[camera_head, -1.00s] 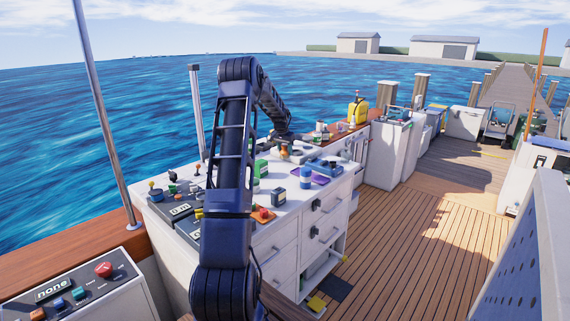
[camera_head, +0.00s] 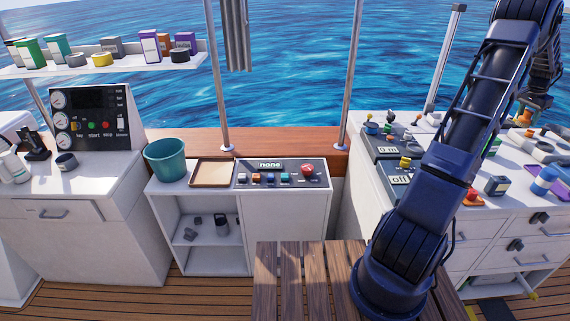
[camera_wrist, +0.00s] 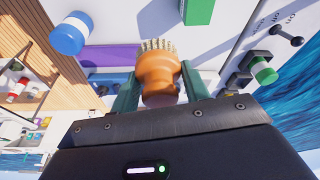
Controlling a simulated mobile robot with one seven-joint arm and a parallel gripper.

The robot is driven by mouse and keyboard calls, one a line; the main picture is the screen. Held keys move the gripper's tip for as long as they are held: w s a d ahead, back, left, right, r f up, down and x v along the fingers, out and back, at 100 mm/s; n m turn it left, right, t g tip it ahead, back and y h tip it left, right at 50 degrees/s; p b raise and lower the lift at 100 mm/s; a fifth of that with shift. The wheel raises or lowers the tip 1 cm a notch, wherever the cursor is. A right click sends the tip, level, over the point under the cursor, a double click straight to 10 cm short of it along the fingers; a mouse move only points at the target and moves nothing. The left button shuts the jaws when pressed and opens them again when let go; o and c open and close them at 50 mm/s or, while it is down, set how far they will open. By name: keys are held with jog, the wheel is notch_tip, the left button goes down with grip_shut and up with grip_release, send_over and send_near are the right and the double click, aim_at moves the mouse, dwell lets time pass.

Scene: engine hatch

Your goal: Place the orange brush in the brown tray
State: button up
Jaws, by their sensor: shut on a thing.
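The orange brush (camera_wrist: 157,75), with pale bristles at its far end, is between the two green fingers of my gripper (camera_wrist: 160,88) in the wrist view. The gripper is shut on it. In the head view my arm reaches to the counter at the right, where a small orange patch, likely the brush (camera_head: 523,118), shows at the wrist's end. The brown tray (camera_head: 212,185) lies flat on the low white cabinet left of centre in the head view. It looks empty and is well to the left of my gripper.
A teal bucket (camera_head: 166,160) stands just left of the tray, and a switch panel (camera_head: 282,180) sits just right of it. Metal poles rise behind. The right counter is crowded; a blue-and-white jar (camera_wrist: 68,37) and a green block (camera_wrist: 198,10) are near my gripper.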

jog(key=w+a+f+n, duration=0.1)
jog(key=w+a+n, duration=0.1)
jog(key=w+a, duration=0.8)
jog(key=w+a+f+n+t, duration=0.15)
jog(key=w+a, duration=0.25)
jog(key=a, duration=1.2)
jog(key=w+a+f+n, duration=0.1)
jog(key=w+a+n, duration=0.2)
jog(key=w+a, duration=0.7)
jog(key=a+f+n+y, duration=0.1)
jog(key=a+f+n, duration=0.15)
jog(key=a, duration=2.05)
jog(key=a+f+n+y, duration=0.1)
jog(key=a+n, duration=0.2)
jog(key=a, duration=2)
jog(key=s+a+f+n, duration=0.15)
jog(key=s+a, duration=0.35)
jog(key=a, duration=0.9)
jog(key=s+a+f+n+y, duration=0.1)
jog(key=s+a+f, duration=0.3)
jog(key=a, duration=1.1)
jog(key=s+a+f+n, duration=0.15)
jog(key=s+a, duration=0.55)
jog(key=a, duration=0.7)
jog(key=shift+t, duration=0.45)
jog(key=f, duration=1.8)
jog(key=shift+w+f, duration=0.25)
jog(key=shift+f, duration=0.1)
jog(key=shift+f, duration=0.15)
